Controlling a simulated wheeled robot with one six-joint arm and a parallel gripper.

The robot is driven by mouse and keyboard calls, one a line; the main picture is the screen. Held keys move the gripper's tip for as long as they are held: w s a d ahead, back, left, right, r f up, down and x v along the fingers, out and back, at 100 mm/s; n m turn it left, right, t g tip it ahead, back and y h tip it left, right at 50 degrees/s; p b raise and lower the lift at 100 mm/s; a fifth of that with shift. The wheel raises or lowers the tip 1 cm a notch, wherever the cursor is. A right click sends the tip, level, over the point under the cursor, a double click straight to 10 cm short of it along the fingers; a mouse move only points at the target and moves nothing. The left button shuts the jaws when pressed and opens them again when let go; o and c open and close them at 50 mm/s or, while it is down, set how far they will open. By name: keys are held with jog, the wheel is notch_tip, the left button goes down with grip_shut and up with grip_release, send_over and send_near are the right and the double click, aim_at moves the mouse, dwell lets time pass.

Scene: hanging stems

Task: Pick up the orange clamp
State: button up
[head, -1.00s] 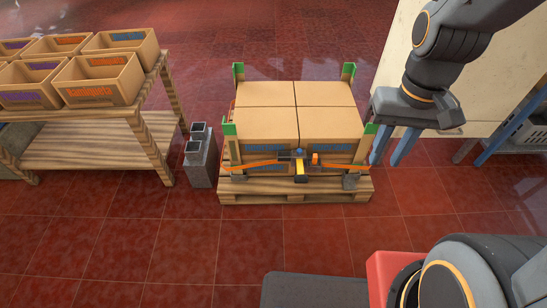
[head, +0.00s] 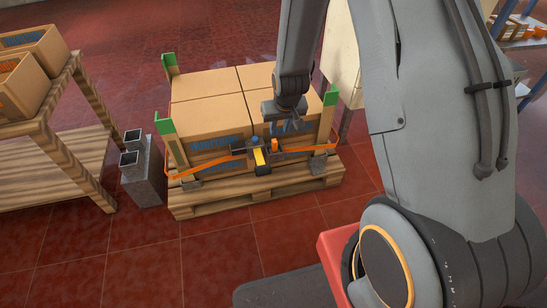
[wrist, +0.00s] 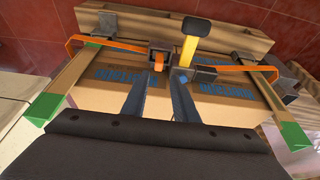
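The orange clamp (head: 276,145) is a small orange piece on the front of the strapped box stack, just right of a yellow handle (head: 259,157) in the head view. In the wrist view, the clamp's orange part (wrist: 159,62) shows beyond and between my fingertips, beside a dark metal fitting. My gripper (head: 286,128) is above and close to the clamp, pointing down over the front edge of the boxes. In the wrist view, my gripper (wrist: 161,82) has its two blue-grey fingers apart, with nothing held between them. Whether a finger touches the clamp is unclear.
An orange strap (head: 205,171) runs across the front of the cartons (head: 205,90), which have green corner guards (head: 164,126). They stand on a wooden pallet (head: 230,202). Grey block tubes (head: 142,178) and a wooden table with bins (head: 30,50) stand left.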

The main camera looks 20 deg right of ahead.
jog(key=b, duration=0.2)
send_over(275, 141)
jog(key=s, duration=0.3)
notch_tip(275, 141, down, 8)
jog(key=r, duration=0.1)
jog(key=shift+t, duration=0.4)
jog(key=b+x, duration=0.2)
jog(key=x, duration=0.6)
jog(key=shift+w+f, duration=0.1)
jog(key=shift+f, duration=0.1)
jog(key=shift+c, duration=0.6)
grip_shut()
